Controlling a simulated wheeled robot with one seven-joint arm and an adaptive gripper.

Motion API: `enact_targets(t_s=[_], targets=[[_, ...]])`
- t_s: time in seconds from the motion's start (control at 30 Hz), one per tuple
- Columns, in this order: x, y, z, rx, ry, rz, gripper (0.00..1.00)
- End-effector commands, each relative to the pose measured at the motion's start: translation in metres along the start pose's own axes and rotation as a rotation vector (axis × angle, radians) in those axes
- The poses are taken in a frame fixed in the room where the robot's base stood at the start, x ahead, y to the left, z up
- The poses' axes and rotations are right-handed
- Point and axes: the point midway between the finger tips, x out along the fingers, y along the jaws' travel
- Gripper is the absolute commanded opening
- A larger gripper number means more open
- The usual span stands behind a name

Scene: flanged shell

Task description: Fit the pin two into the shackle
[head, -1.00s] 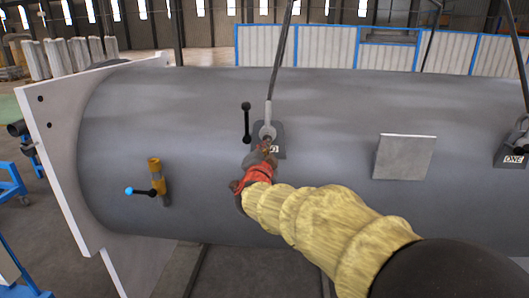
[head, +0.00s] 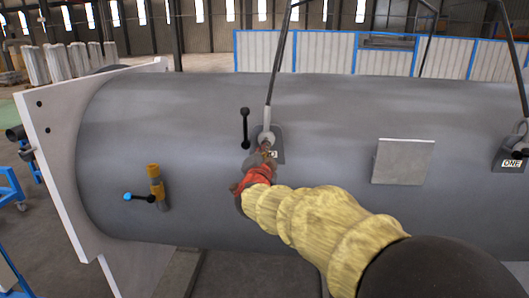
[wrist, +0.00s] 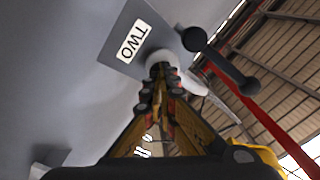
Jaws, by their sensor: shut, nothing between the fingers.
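The plate lug marked TWO (wrist: 130,42) stands on the large grey shell, and in the head view its label (head: 271,155) is partly covered by my gripper. A pale shackle (head: 267,138) on the sling sits at this lug; its rounded body also shows in the wrist view (wrist: 160,60). A black bar with knobbed ends (head: 245,128), seemingly the handle of pin two, is upright just left of the shackle; it also shows in the wrist view (wrist: 222,66). How far the pin sits in the shackle is hidden. My gripper (head: 265,154) is shut and empty, its fingertips (wrist: 160,75) close to the shackle.
The grey shell (head: 330,110) fills the middle, with a white flange (head: 60,150) at left. A brass fitting with a blue-tipped handle (head: 155,185) and a bare square plate (head: 403,161) stick out from it. Lug ONE (head: 509,160) is at far right.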

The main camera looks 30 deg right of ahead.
Motion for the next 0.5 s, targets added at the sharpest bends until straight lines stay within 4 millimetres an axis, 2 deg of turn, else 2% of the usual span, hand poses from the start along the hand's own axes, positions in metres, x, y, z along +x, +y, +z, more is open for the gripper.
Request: enact_targets(t_s=[0.5], targets=[[0.0097, 0.0005, 0.0000, 0.000, 0.000, 0.001, 0.00]])
